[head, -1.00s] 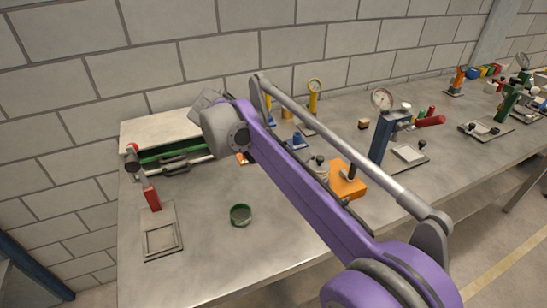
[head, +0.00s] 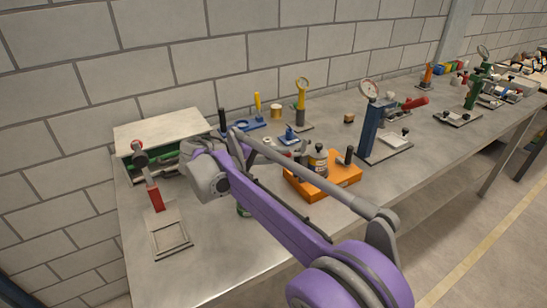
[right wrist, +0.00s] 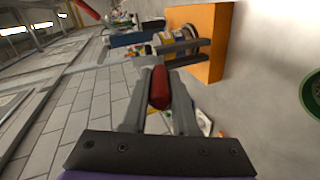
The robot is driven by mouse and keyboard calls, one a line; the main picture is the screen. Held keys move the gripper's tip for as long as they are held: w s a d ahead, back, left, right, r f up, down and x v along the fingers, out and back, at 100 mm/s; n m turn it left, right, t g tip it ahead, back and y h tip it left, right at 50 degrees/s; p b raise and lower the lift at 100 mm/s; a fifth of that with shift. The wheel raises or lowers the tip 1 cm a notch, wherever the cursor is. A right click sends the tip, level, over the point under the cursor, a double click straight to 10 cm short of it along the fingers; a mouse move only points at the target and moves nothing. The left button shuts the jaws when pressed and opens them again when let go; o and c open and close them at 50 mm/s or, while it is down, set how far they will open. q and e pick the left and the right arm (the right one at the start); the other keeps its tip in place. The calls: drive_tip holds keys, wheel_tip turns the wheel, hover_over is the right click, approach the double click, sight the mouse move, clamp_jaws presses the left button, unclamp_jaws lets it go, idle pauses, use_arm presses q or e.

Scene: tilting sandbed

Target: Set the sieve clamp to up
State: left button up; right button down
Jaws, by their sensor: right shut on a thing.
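I cannot tell for sure which fixture is the sieve clamp. My right gripper (right wrist: 160,72) is shut on a red handle (right wrist: 160,90), which lies between its two grey fingers in the right wrist view. In the head view the right gripper (head: 204,178) hangs over the left part of the bench. Its fingertips and the held handle are hidden there. A flat plate with a square frame (head: 171,238) lies at the front left. My left gripper is out of view.
A pale-topped box (head: 160,130) stands at the back left. A green ring (right wrist: 310,90) lies on the bench.

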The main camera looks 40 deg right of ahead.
drive_tip(key=shift+a+f+h+b, duration=0.1)
drive_tip(key=shift+f+h+b, duration=0.3)
drive_tip(key=shift+h, duration=0.2)
drive_tip(key=c, duration=0.7)
unclamp_jaws()
drive_tip(key=v, duration=1.1)
drive_tip(key=shift+p, duration=0.3)
drive_tip(key=shift+f, duration=0.1)
